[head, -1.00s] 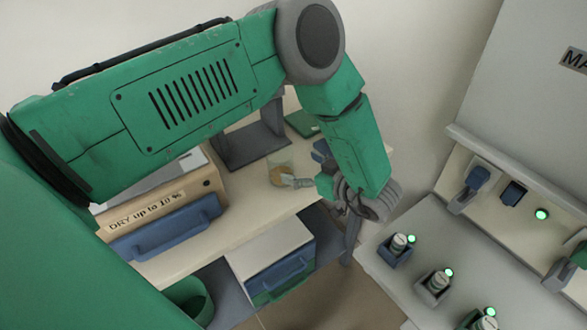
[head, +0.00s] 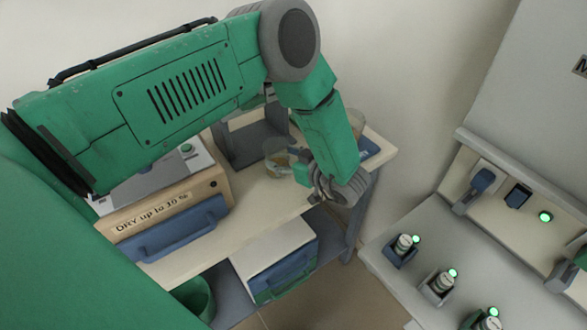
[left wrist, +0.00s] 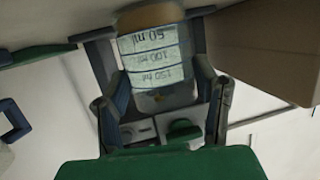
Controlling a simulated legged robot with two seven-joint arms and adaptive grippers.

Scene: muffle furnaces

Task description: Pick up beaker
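A clear beaker (head: 277,158) with amber contents stands on the cream bench top beside my left gripper. In the left wrist view the beaker (left wrist: 155,62) shows its 50, 100 and 150 ml marks and lies between the two fingers. My left gripper (left wrist: 158,88) has its fingers apart, one on each side of the beaker; firm contact does not show. In the head view the left gripper (head: 298,172) is beside the beaker, partly hidden by my forearm. My right gripper is not in view.
A cream bench top (head: 262,205) carries a box labelled DRY up to 10 % (head: 155,215) at the left and a grey stand (head: 245,145) behind the beaker. Another glass vessel (head: 326,119) is partly behind my forearm. A grey counter (head: 385,265) with several small holders is at the right.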

